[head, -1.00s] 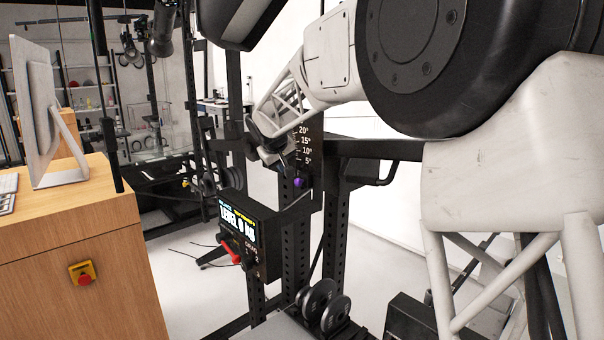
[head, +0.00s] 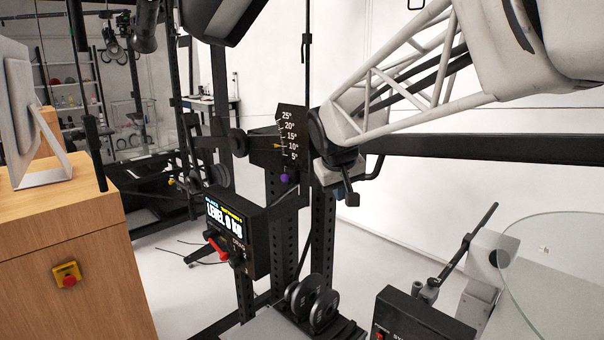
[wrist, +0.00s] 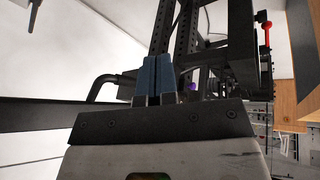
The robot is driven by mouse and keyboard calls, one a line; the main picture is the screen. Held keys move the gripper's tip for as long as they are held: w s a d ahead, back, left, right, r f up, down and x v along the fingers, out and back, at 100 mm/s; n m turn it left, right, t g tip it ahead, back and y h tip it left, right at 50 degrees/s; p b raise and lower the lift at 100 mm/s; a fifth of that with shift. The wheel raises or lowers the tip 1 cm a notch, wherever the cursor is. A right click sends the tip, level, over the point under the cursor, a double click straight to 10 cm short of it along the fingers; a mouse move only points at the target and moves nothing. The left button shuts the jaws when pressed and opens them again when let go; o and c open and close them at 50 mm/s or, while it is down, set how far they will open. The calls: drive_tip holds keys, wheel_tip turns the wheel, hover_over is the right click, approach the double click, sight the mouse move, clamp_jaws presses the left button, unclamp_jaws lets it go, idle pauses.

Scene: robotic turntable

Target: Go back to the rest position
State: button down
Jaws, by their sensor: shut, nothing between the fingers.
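My gripper (head: 349,197) hangs at the end of my white truss arm in the head view, in front of the black rack and right of its angle scale plate (head: 281,140). In the wrist view my gripper's two blue-grey fingers (wrist: 159,78) are side by side and closed, with nothing between them. No object touches the fingers that I can see. The yellow pointer on the scale plate is near 10°. A purple knob (head: 285,177) sits below the plate, and part of it also shows beside the fingers in the wrist view (wrist: 193,87).
A display box (head: 236,230) with a red lever (head: 217,247) stands lower left of my gripper. Weight plates (head: 312,297) lie below. A black horizontal bar (head: 470,147) runs to the right. A wooden desk (head: 75,260) is at left, a round glass top (head: 560,270) at right.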

drive_tip(key=s+d+f+m, duration=0.1)
drive_tip(key=s+d+f, duration=0.2)
drive_tip(key=s, duration=0.8)
drive_tip(key=s+d+f+m+g, duration=0.1)
drive_tip(key=s+d+f, duration=0.2)
drive_tip(key=s, duration=0.8)
drive_tip(key=s+d+f+m+g+y, duration=0.1)
drive_tip(key=s+d+f, duration=0.3)
drive_tip(key=s, duration=0.7)
drive_tip(key=shift+f+m, duration=0.4)
drive_tip(key=shift+f, duration=0.5)
